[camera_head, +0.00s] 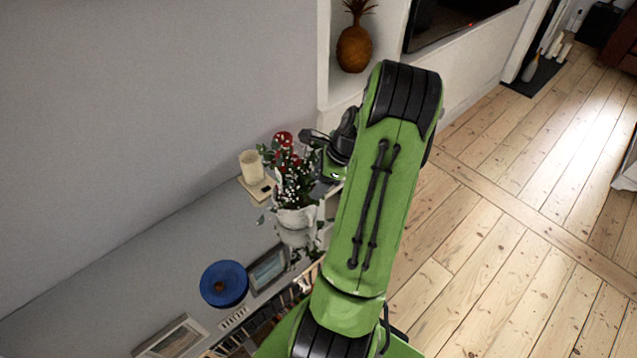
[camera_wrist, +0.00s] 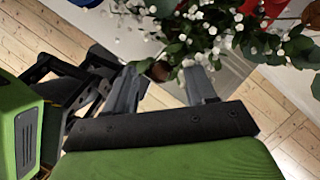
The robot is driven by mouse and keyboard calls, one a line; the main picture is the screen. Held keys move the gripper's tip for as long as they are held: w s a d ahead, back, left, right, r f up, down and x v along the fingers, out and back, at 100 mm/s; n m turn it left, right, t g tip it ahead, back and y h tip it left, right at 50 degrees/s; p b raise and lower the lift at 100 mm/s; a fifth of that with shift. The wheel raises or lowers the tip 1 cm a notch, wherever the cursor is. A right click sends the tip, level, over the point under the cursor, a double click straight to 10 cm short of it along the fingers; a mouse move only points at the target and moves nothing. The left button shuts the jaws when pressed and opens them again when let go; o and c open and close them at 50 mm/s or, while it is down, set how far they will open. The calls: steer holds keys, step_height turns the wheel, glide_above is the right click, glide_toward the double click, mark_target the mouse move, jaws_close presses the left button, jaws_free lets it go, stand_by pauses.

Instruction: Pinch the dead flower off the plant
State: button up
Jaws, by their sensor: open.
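The plant (camera_head: 290,168) has red flowers, small white blossoms and green leaves. It stands in a white pot (camera_head: 296,220) on a grey shelf top. The wrist view shows its leaves and white blossoms (camera_wrist: 205,28) across the top. A small brown, withered-looking flower head (camera_wrist: 160,71) shows there, between and just beyond my fingertips; I cannot pick it out in the head view. My gripper (camera_wrist: 162,80) is open, its two grey fingers apart at the edge of the foliage. In the head view my arm partly hides the gripper beside the plant's right side.
A cream candle (camera_head: 250,166) stands behind the plant to the left. A pineapple ornament (camera_head: 354,48) sits in a wall niche. Floorboards (camera_head: 500,220) are clear at right.

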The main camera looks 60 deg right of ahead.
steer(key=shift+f, duration=0.15)
jaws_close()
stand_by(0.5)
